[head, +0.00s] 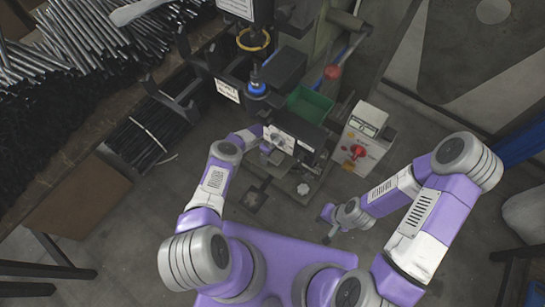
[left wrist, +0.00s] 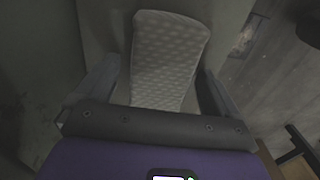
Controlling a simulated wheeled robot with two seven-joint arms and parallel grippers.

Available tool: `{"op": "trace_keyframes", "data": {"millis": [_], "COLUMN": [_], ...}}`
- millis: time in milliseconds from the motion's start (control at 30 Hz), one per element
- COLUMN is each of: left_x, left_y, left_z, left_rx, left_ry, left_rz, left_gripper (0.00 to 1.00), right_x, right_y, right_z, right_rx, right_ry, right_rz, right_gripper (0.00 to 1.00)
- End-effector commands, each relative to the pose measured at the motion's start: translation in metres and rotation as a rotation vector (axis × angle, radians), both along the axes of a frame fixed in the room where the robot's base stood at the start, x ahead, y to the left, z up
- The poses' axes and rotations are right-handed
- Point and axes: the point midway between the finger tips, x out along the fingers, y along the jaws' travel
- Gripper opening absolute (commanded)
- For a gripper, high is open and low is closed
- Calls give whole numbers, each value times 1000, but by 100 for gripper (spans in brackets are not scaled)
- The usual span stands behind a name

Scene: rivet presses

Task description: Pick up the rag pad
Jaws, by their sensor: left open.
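A pale grey, dotted pad, apparently the rag pad (left wrist: 168,60), lies lengthwise between the fingers of my left gripper (left wrist: 160,88) in the left wrist view. The fingers are open, with one on each side of the pad. I cannot tell whether they touch it. In the head view my left gripper (head: 270,146) is at the front of the press, and I cannot make out the pad there. My right gripper (head: 328,224) is low, right of the middle, away from the press. It is too small to tell whether it is open or shut.
A press (head: 295,128) stands ahead, with a green bin (head: 310,103) behind. A control box (head: 362,140) with a red knob stands right of it.

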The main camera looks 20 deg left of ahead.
Motion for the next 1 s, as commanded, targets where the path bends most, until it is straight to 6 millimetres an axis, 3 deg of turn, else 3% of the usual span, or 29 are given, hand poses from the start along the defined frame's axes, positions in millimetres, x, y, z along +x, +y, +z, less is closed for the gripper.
{"op": "trace_keyframes", "data": {"millis": [200, 567, 833, 1000], "left_x": [0, 0, 0, 1], "left_y": [0, 0, 0, 0], "left_z": [1, 1, 4, 25], "left_rx": [0, 0, 0, 1], "left_ry": [0, 0, -1, -3], "left_rz": [0, 0, 0, -2], "left_gripper": [96, 41, 40, 40], "right_x": [0, 0, 0, 0], "right_y": [0, 0, 0, 0], "right_z": [1, 1, 3, 18], "right_rx": [0, 0, 0, 0], "right_ry": [0, 0, 0, 0], "right_rz": [0, 0, 0, 0], "right_gripper": [0, 0, 0, 0]}}
